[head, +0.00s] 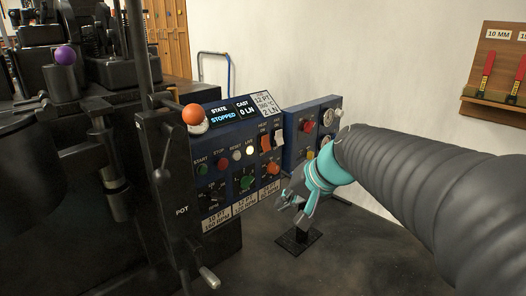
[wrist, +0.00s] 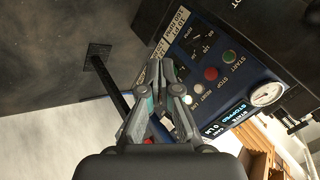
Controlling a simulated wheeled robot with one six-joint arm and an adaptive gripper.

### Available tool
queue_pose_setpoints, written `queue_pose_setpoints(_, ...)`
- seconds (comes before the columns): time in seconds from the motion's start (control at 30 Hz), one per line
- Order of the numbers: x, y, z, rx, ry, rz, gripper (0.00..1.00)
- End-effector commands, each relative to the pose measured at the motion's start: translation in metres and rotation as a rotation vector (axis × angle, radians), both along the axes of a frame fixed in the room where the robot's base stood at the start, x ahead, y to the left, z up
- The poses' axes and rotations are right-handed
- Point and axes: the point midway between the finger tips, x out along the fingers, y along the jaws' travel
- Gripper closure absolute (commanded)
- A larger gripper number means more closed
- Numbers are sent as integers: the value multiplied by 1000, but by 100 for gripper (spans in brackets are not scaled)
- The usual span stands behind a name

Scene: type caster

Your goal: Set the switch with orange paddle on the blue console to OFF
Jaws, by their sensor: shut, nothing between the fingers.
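The blue console (head: 222,150) stands left of centre in the head view, with a display reading STATE STOPPED and CAST 0 LN. I cannot tell whether the orange paddle stands at ON or OFF. My gripper (head: 281,203) is shut and empty, below and right of the paddles, in front of the console's lower right. In the wrist view my gripper (wrist: 160,70) covers part of the console (wrist: 222,75), and the orange paddle is not visible there.
A second blue panel (head: 305,130) stands behind. Dark machinery with a lever (head: 165,160) is at left. Open floor lies in front.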

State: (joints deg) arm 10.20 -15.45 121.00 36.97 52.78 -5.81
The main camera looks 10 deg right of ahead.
Motion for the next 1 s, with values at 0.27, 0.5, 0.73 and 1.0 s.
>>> queue_pose_setpoints(0.27, 135, -39, 10, 350, -53, -179, 100)
queue_pose_setpoints(0.5, 217, -89, 10, 573, -125, -304, 100)
queue_pose_setpoints(0.73, 245, -112, 10, 655, -159, -350, 100)
queue_pose_setpoints(1.0, 245, -113, 10, 657, -161, -352, 100)
